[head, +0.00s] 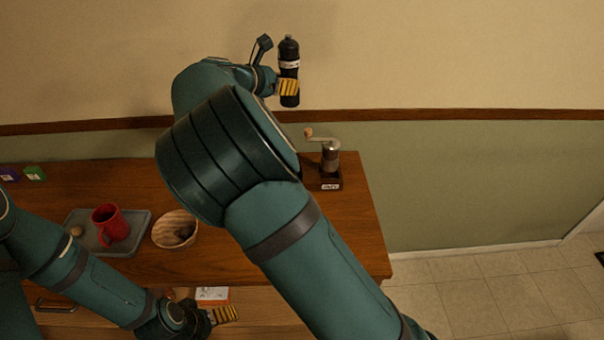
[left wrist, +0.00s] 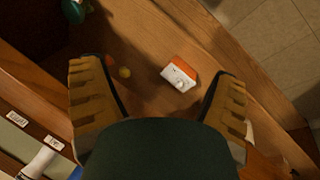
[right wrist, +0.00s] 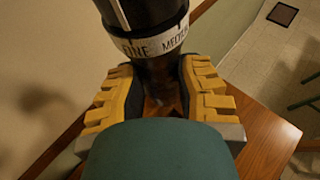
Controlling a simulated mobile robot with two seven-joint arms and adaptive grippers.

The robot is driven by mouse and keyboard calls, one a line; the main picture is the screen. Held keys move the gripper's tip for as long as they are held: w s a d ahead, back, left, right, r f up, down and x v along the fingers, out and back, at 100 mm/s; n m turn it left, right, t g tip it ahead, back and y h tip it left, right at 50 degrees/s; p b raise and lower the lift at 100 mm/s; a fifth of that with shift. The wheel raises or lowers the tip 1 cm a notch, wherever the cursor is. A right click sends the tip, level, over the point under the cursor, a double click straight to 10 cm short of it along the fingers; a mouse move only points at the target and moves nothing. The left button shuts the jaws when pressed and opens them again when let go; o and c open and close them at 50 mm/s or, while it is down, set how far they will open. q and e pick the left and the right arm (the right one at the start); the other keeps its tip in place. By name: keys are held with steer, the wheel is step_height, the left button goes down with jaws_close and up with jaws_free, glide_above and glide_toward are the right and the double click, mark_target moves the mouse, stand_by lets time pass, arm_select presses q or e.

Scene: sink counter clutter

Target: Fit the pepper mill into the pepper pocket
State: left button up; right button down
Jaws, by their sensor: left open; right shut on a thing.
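A tall black mill (head: 289,50) with a white lettered band, which I take for the pepper mill, is upright in my right gripper (head: 289,88), high above the back of the counter. In the right wrist view the mill (right wrist: 150,20) is between the yellow fingers, its band just above them. My left gripper (head: 226,314) is open and empty at the counter's front, above a lower surface. In the left wrist view, two small white labels (left wrist: 54,142) sit on a wooden edge at lower left. I cannot read them or tell which marks the pepper pocket.
A striped bowl (head: 175,229) and a grey tray (head: 76,219) with a red mug (head: 110,222) are left. An orange-white box (head: 212,294) lies near my left gripper.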

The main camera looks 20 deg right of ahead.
steer(key=shift+w+d, duration=0.1)
steer(key=shift+d, duration=0.1)
steer(key=shift+f, duration=0.15)
step_height(320, 180, down, 28)
steer(key=b, duration=0.4)
steer(key=shift+r+b, duration=0.25)
steer(key=shift+b, duration=0.15)
steer(key=shift+f, duration=0.15)
steer(key=c, duration=0.7)
jaws_free()
steer(key=shift+c, duration=0.2)
